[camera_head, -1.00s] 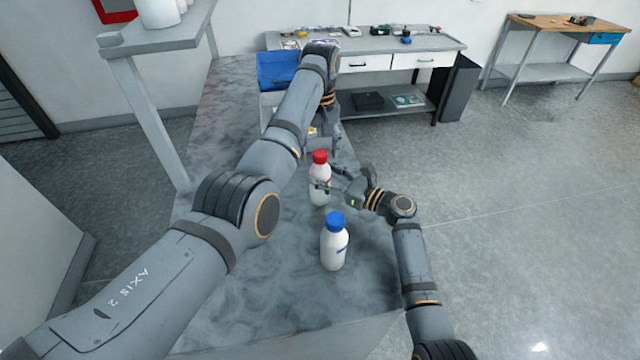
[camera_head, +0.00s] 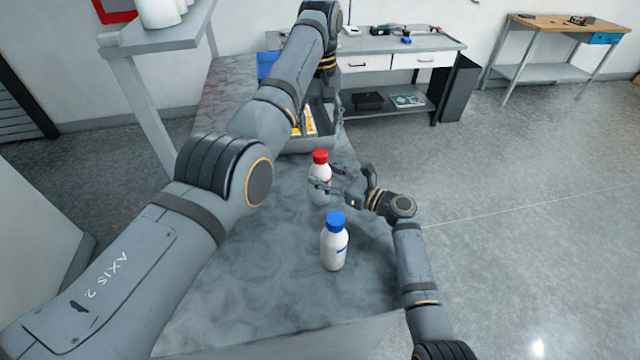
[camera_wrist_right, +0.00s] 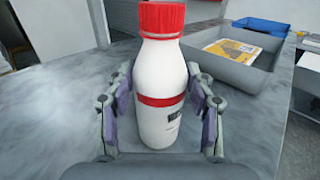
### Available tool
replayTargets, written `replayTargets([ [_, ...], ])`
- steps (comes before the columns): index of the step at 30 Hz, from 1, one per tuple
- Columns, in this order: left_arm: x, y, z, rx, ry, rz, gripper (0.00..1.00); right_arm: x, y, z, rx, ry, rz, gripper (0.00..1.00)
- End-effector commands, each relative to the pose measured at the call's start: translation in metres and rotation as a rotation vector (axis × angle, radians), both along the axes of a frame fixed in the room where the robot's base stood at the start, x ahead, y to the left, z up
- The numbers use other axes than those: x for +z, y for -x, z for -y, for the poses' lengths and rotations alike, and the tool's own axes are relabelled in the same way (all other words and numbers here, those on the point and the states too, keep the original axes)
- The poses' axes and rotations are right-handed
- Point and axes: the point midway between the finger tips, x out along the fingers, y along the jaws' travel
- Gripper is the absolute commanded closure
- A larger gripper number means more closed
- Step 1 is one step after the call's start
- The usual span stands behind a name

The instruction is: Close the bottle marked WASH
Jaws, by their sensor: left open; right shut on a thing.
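A white bottle with a red cap and red band (camera_head: 320,187) stands upright on the grey counter; it fills the middle of the right wrist view (camera_wrist_right: 160,115). Its red cap (camera_wrist_right: 161,18) sits on its neck. My right gripper (camera_head: 318,184) is shut around the bottle's body, with a finger on each side. The dark print on its label is turned partly away and unreadable. A second white bottle (camera_head: 334,250) with a blue cap (camera_head: 335,221) stands nearer; its blue marking is too small to read. My left gripper (camera_head: 322,112) is open above and behind the red-capped bottle, partly blurred against the tray.
A grey tray (camera_head: 312,146) with yellow-and-white packets stands behind the red-capped bottle. A blue bin (camera_head: 267,65) is further back. A shelf post (camera_head: 148,120) rises on the left. The counter's near left part is clear.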

Motion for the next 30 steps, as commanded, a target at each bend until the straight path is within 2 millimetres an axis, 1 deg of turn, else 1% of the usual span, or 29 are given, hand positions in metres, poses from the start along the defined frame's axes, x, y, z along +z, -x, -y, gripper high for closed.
replayTargets([
  [2, 0.000, 0.000, 0.000, 0.000, 0.000, 0.000, 0.40, 0.000, 0.000, 0.000, 0.000, 0.000, 0.000, 1.00],
  [3, 0.000, 0.000, 0.000, 0.000, 0.000, 0.000, 0.40, 0.000, 0.000, 0.000, 0.000, 0.000, 0.000, 0.42],
  [8, 0.000, 0.000, 0.000, 0.000, 0.000, 0.001, 0.40, 0.000, 0.000, 0.000, 0.000, 0.000, 0.000, 0.20],
  [17, 0.000, 0.000, 0.000, 0.000, 0.000, 0.001, 0.40, 0.000, 0.000, 0.000, 0.000, 0.000, 0.000, 0.20],
  [20, 0.000, 0.000, 0.000, 0.000, 0.000, 0.001, 0.40, 0.000, 0.003, 0.005, -0.001, 0.001, -0.001, 0.20],
  [23, 0.000, 0.000, 0.000, 0.000, 0.000, 0.001, 0.40, -0.001, 0.011, 0.017, -0.003, 0.004, 0.000, 0.20],
  [30, 0.000, 0.000, 0.000, 0.000, 0.000, 0.001, 0.40, -0.002, 0.043, 0.062, -0.002, 0.005, -0.001, 0.20],
])
